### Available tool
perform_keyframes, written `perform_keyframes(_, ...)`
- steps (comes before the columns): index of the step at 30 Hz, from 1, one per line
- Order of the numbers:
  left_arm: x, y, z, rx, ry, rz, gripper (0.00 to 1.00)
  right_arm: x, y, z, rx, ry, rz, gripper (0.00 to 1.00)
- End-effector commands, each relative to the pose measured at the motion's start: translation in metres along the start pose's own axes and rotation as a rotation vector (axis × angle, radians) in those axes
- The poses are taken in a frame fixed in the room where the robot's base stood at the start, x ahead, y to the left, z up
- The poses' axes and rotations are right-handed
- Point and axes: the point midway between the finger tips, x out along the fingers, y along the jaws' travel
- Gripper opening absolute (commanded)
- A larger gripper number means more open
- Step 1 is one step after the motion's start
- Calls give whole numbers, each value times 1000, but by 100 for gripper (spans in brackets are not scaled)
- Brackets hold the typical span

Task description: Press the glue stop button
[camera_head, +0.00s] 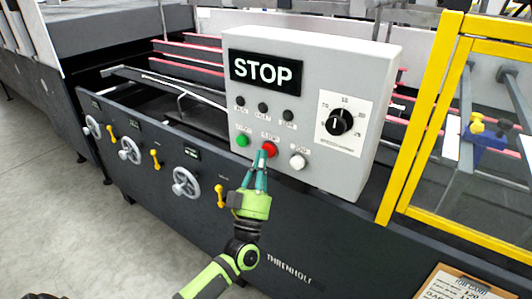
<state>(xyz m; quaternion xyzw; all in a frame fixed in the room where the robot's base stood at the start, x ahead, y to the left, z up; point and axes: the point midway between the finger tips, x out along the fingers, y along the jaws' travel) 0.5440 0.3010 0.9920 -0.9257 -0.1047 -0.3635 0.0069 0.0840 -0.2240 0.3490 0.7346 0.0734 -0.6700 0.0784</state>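A light grey control box (210,0) is not the name I use for the far frame; the grey control panel (335,65) has a black STOP sign (266,73) at its top. Below are a green button (243,140), a red button (270,149) and a white button (298,161), in a row. The small labels above them are hard to read. My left gripper (261,158) comes from below, its teal fingers drawn together. Its tips are at the lower left edge of the red button; I cannot tell whether they touch. My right gripper is not seen.
A black dial (339,122) is at the panel's right. Handwheels (186,183) and yellow levers (220,196) line the dark machine side at left. A yellow guard frame (420,130) stands at right. A clipboard (455,284) is at the lower right. Open floor lies at lower left.

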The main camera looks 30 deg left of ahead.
Motion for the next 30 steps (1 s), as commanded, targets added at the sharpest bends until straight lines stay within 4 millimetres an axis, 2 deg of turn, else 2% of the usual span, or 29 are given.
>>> perform_keyframes(14, 1, 0, 0, 0, 0, 0, 0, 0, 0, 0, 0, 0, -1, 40)
perform_keyframes(30, -11, -5, -11, 0, 1, 0, 0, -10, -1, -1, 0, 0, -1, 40)
